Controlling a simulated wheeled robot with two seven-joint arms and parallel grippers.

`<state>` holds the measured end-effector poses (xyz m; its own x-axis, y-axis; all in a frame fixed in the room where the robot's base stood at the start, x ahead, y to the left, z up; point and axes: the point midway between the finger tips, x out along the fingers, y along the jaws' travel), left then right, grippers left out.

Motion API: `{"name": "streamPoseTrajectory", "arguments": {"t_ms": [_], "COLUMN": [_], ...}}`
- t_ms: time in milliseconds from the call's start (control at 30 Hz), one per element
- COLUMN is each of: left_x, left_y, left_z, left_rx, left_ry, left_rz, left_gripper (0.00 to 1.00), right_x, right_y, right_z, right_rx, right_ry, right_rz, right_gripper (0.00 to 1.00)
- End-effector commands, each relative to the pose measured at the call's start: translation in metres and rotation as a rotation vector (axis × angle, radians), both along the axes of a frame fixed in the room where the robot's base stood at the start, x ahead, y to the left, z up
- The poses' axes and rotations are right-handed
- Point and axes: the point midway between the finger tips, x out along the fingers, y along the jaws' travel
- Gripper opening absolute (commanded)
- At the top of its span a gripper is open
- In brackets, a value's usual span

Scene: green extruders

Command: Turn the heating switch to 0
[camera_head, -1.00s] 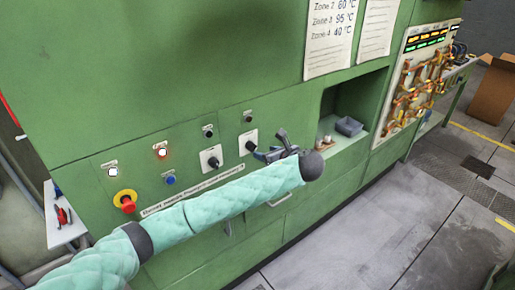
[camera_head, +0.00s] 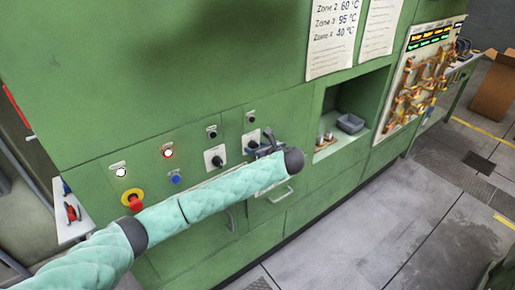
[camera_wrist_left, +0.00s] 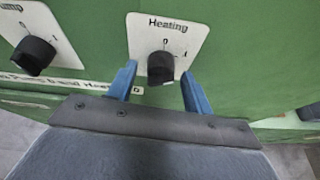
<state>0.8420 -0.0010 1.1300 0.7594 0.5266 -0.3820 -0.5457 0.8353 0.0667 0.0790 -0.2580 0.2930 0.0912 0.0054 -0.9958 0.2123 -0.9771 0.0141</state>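The heating switch is a black knob on a white plate labelled "Heating" (camera_wrist_left: 165,28), with 0 at the top and 1 at the right. In the left wrist view its knob (camera_wrist_left: 161,67) lies between the two blue fingers of my left gripper (camera_wrist_left: 158,85), which are spread with gaps on both sides. I cannot clearly tell which mark the knob points to. In the head view the switch (camera_head: 250,141) is on the green panel, just left of my left gripper (camera_head: 262,145), which partly covers it. My right gripper is not in view.
A similar pump switch (camera_head: 215,157) is left of the heating switch. A red and yellow emergency button (camera_head: 133,200), lit buttons and a blue button (camera_head: 175,178) are farther left. A recess with a grey tray (camera_head: 350,123) is at the right.

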Motion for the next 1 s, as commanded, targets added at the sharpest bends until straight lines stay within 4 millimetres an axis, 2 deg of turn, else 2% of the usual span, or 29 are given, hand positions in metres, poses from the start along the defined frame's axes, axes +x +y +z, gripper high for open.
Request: {"name": "streamPoseTrajectory", "arguments": {"t_ms": [33,200,567,1000], "left_x": [0.000,0.000,-0.001,-0.002], "left_y": [0.000,0.000,0.000,0.002], "left_z": [0.000,0.000,-0.001,-0.005], "left_rx": [0.000,0.000,-0.039,-0.290], "left_ry": [0.000,0.000,-0.027,-0.210], "left_rz": [0.000,0.000,0.001,0.000], "left_gripper": [0.42,0.08,0.08,0.08], "right_x": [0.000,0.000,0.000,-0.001], "right_y": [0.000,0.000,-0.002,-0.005], "right_z": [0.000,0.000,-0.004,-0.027], "right_rx": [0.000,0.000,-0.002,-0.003], "right_ry": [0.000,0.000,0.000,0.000], "right_rz": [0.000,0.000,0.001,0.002], "right_gripper": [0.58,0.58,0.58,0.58]}}
